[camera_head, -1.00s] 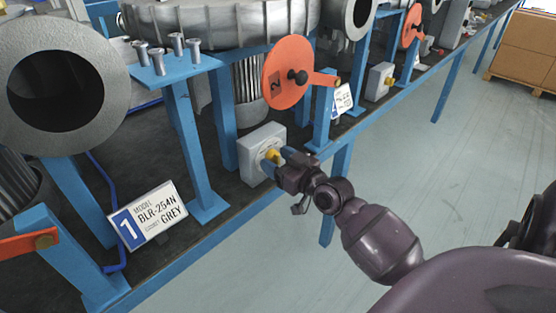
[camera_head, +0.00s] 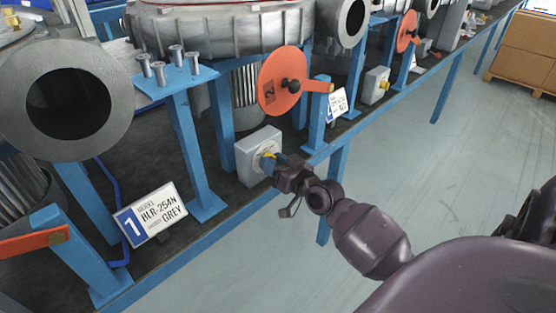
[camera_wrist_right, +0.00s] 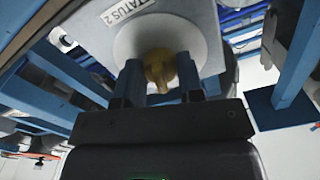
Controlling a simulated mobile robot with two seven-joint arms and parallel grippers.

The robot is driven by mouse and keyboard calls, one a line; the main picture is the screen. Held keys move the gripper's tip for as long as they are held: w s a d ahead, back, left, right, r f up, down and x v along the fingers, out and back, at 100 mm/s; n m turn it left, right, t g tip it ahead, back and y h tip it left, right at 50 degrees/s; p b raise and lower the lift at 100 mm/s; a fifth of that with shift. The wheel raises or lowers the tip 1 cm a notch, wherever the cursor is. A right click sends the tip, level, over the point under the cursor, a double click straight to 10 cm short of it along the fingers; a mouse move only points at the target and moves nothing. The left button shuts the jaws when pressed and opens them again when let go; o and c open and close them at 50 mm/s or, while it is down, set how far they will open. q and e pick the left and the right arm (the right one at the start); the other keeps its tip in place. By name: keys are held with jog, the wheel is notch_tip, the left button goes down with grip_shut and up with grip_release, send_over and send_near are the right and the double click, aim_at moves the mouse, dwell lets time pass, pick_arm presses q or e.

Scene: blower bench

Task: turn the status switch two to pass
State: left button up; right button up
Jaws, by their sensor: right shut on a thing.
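The status switch two is a grey box (camera_head: 259,157) on the bench edge below the orange disc marked 2. Its yellow knob (camera_head: 268,162) faces my right arm. In the right wrist view the box face (camera_wrist_right: 205,20) carries a "STATUS 2" label (camera_wrist_right: 128,10), and the yellow knob (camera_wrist_right: 160,70) sits on a round pale plate. My right gripper (camera_head: 277,166) is shut on the knob, with one finger on each side of it in the wrist view (camera_wrist_right: 160,84). The knob's pointer setting cannot be read. My left gripper is not in view.
The orange disc (camera_head: 283,82) with its handle is just above the box. A blue post with bolts (camera_head: 185,130) and a "1" model sign (camera_head: 150,214) stand to the left. A second grey box (camera_head: 376,84) is farther along. The floor at right is open.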

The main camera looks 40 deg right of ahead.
jog(key=m+p, duration=0.1)
jog(key=m, duration=0.1)
jog(key=m+p, duration=0.1)
jog(key=m, duration=0.1)
jog(key=shift+r+m, duration=0.2)
jog(key=shift+m, duration=0.5)
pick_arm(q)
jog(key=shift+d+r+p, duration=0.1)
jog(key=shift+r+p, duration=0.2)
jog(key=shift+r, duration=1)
pick_arm(e)
jog(key=shift+f+m, duration=0.1)
jog(key=shift+m, duration=0.2)
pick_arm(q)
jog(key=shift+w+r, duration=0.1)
pick_arm(e)
jog(key=o, duration=0.5)
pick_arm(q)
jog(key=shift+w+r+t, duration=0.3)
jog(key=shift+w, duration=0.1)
pick_arm(e)
jog(key=o, duration=0.4)
jog(key=shift+s, duration=0.1)
